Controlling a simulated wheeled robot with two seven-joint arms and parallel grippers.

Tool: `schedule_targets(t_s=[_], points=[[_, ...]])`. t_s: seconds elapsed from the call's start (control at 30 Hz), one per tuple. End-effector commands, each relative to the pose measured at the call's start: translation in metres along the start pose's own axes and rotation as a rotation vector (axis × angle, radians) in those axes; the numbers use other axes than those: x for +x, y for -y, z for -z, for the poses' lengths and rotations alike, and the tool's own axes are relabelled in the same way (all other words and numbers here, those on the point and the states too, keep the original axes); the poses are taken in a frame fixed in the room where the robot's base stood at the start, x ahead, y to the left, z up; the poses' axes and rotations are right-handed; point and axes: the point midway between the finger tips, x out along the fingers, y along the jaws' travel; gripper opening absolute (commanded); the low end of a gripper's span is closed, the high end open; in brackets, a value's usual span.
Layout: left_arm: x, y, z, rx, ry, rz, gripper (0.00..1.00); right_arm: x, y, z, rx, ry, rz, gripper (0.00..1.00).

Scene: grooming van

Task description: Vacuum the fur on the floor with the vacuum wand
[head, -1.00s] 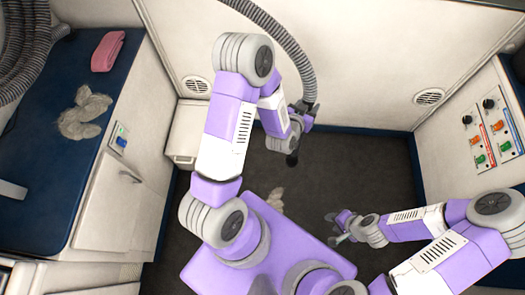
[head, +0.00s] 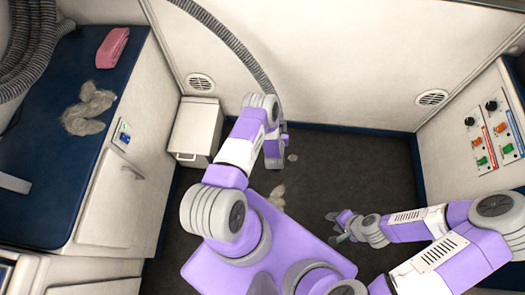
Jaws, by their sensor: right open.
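A pale tuft of fur (head: 277,196) lies on the dark floor (head: 335,180), just right of my left arm. The grey ribbed vacuum hose (head: 235,45) runs down along the back wall and goes behind my left arm. The vacuum wand at its end is hidden by that arm. My right gripper (head: 337,228) is open and empty over the floor at right.
A blue-topped table (head: 40,170) at left bears grey fur (head: 88,110) and a pink folded towel (head: 112,48). A white bin (head: 195,130) stands in the back left corner. A control panel (head: 492,130) is on the right wall. The floor at back right is clear.

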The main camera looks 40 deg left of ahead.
Motion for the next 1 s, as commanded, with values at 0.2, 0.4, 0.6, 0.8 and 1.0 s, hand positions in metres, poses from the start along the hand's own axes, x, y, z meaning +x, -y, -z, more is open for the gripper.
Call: schedule_targets(t_s=[0.2, 0.4, 0.6, 0.8, 1.0], points=[[-0.002, 0.03, -0.062, -0.027, -0.01, 0.079, 0.11, -0.001, 0.001, 0.0, 0.0, 0.0, 0.0, 0.43], [-0.014, 0.052, -0.112, -0.052, -0.023, 0.141, 0.11, -0.002, 0.001, 0.0, 0.0, 0.0, 0.0, 0.43], [-0.027, 0.065, -0.143, -0.069, -0.033, 0.18, 0.11, -0.003, 0.001, 0.0, 0.0, 0.0, 0.0, 0.43], [-0.032, 0.068, -0.153, -0.077, -0.039, 0.193, 0.11, -0.002, 0.001, 0.0, 0.0, 0.0, 0.0, 0.43], [-0.033, 0.054, -0.154, -0.079, -0.039, 0.193, 0.11, -0.001, 0.001, 0.0, 0.0, 0.0, 0.0, 0.43]])
